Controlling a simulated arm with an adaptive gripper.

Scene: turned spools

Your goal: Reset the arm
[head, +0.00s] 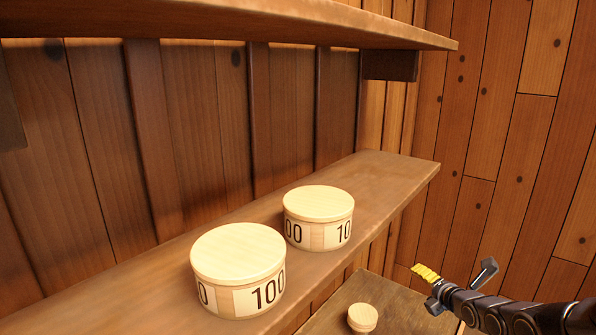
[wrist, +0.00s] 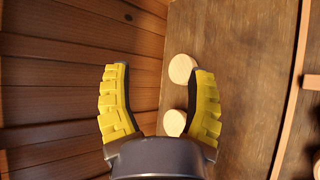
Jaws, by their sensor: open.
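My gripper (head: 452,266) is at the lower right of the head view, beyond the right end of the shelf and to the right of a small pale round wooden piece (head: 362,317). In the wrist view my gripper (wrist: 161,69) has its two yellow-padded fingers spread wide, with nothing held between them. Two pale round tops show in the wrist view: an upper one (wrist: 182,69) and a lower one (wrist: 174,122), partly hidden by the right finger and the gripper body.
Two large spools marked 100, a nearer one (head: 238,270) and a farther one (head: 318,217), stand upright on the wooden shelf (head: 385,170). Another shelf (head: 300,22) overhangs them. A lower wooden surface (head: 405,308) carries the small piece. A plank wall (head: 510,150) stands behind my gripper.

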